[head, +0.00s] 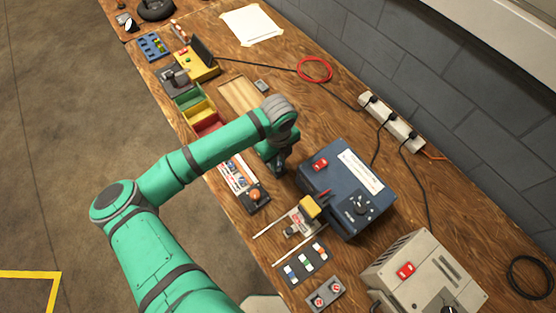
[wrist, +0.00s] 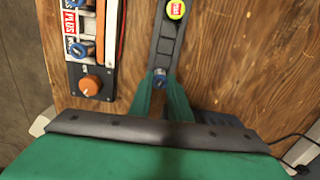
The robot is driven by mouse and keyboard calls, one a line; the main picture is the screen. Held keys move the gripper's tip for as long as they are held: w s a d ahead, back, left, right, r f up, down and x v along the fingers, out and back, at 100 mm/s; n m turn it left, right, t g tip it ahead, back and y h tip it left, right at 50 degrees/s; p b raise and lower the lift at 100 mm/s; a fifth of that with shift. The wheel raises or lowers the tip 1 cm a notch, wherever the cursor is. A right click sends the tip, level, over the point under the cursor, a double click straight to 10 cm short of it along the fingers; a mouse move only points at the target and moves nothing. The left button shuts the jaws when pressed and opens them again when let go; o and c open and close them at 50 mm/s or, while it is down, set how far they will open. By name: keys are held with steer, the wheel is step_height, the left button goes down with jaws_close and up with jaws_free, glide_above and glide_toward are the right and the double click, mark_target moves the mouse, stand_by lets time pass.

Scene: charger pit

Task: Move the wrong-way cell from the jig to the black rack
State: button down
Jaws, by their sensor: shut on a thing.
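In the head view my gripper (head: 279,170) is low over the bench, right of the jig (head: 237,174), a long frame holding several cells with an orange knob at its near end. My gripper (wrist: 162,88) is shut on a blue-ended cell (wrist: 160,76), at the near end of the black rack (wrist: 166,45). I cannot tell whether the cell is seated in it. A yellow-green cell (wrist: 176,10) is at the rack's far end. My arm hides the rack in the head view.
A blue charger box (head: 346,188) stands close to the right of my gripper. A dark tray with small coloured pieces (head: 306,263) and a grey box (head: 424,275) lie nearer. Coloured bins (head: 197,107) and a wooden tray (head: 240,95) stand farther back.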

steer(key=shift+f, duration=0.1)
steer(key=c, duration=1.6)
jaws_free()
steer(key=shift+o, duration=0.2)
steer(key=shift+r, duration=3.55)
